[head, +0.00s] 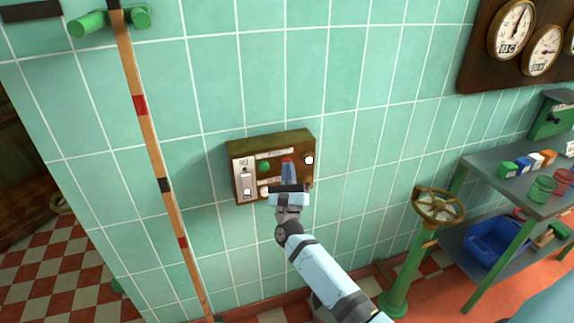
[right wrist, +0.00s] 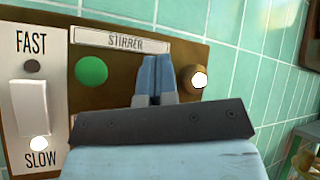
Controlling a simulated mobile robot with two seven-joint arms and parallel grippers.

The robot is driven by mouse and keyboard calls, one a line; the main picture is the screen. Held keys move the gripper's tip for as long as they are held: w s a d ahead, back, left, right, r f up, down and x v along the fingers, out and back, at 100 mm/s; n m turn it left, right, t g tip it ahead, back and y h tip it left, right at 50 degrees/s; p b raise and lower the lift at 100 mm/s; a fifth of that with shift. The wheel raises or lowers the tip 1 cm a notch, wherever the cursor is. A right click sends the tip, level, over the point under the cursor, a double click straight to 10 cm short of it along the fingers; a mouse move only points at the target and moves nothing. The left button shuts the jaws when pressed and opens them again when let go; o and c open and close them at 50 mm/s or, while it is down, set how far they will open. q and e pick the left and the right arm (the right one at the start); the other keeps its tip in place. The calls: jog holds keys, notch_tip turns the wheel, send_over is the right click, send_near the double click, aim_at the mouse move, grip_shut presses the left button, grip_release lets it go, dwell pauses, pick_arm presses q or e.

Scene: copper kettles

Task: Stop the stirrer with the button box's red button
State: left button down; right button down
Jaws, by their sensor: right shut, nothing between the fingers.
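The button box (head: 243,150) is a brass-coloured box on the green tiled wall. In the right wrist view the shut fingers (right wrist: 157,62) hide the red button. A green button (right wrist: 91,72) sits to their left, under the "STIRRER" label (right wrist: 122,41). A round white lamp (right wrist: 199,80) glows to their right. My left gripper is not in view.
A FAST/SLOW rocker switch (right wrist: 30,108) is on the box's left, with the lamp by SLOW (right wrist: 39,144) lit. A wooden pole (head: 150,140) stands left of the box.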

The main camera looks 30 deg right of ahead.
jog(key=shift+w+d, duration=0.1)
jog(key=shift+w, duration=0.1)
jog(key=shift+s, duration=0.1)
dwell(0.5)
jog(key=shift+s+a, duration=0.25)
jog(key=shift+s, duration=0.5)
jog(key=shift+s+a+p, duration=0.15)
jog(key=shift+s+a, duration=0.05)
jog(key=shift+s, duration=0.6)
jog(key=shift+s+a+p, duration=0.1)
jog(key=shift+s+a, duration=0.05)
jog(key=shift+s, duration=0.7)
jog(key=shift+s+a+p, duration=0.15)
jog(key=shift+s+a, duration=0.05)
jog(key=shift+s, duration=0.6)
